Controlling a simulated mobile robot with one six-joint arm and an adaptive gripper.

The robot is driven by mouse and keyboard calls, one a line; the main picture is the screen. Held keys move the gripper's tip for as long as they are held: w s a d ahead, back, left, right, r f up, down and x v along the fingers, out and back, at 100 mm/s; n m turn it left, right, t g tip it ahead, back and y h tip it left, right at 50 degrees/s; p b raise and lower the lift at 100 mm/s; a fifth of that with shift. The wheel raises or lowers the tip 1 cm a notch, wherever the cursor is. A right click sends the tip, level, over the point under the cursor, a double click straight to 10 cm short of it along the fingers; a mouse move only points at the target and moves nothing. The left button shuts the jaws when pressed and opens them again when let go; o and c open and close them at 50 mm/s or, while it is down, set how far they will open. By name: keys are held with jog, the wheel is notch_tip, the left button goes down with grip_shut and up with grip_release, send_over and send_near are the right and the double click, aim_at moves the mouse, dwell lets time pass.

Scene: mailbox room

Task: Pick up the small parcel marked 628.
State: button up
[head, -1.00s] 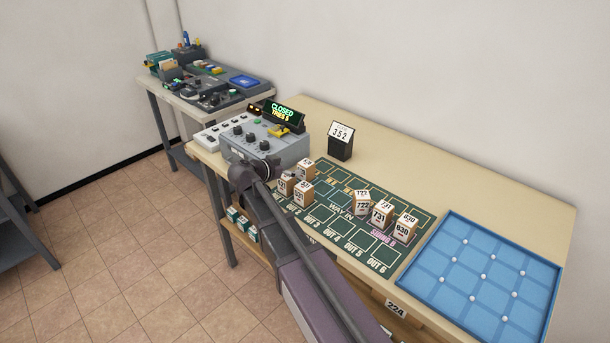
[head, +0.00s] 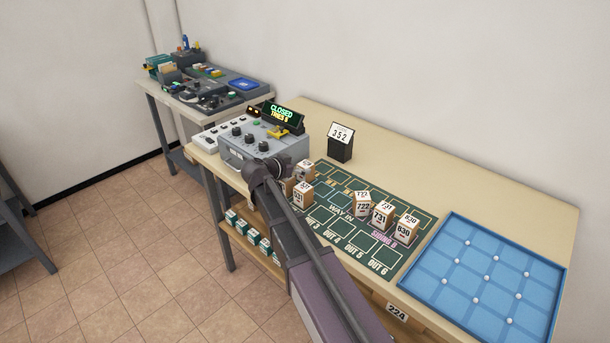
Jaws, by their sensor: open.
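My arm reaches in from the bottom right to the left end of the bench. Its dark wrist covers part of the parcels there, and my gripper's fingers cannot be made out. Small brown parcels with white number labels stand on the green mat (head: 325,222). One group is by the wrist, including a front parcel (head: 302,197) and a back parcel (head: 305,169); another there is mostly hidden. To the right stand a parcel reading 722 (head: 362,207), one that seems to read 731 (head: 382,217) and one ending in 30 (head: 406,231). I cannot read 628 on any label.
A grey control box (head: 245,153) with knobs stands behind the wrist, near a display (head: 283,113) reading CLOSED. A black stand (head: 340,150) shows 352. A blue tray (head: 440,287) with white balls lies at the right. Green-and-white boxes (head: 253,237) sit on the lower shelf.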

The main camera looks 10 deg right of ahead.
jog(key=shift+x, duration=1.1)
jog(key=shift+a, duration=0.1)
jog(key=c, duration=1.2)
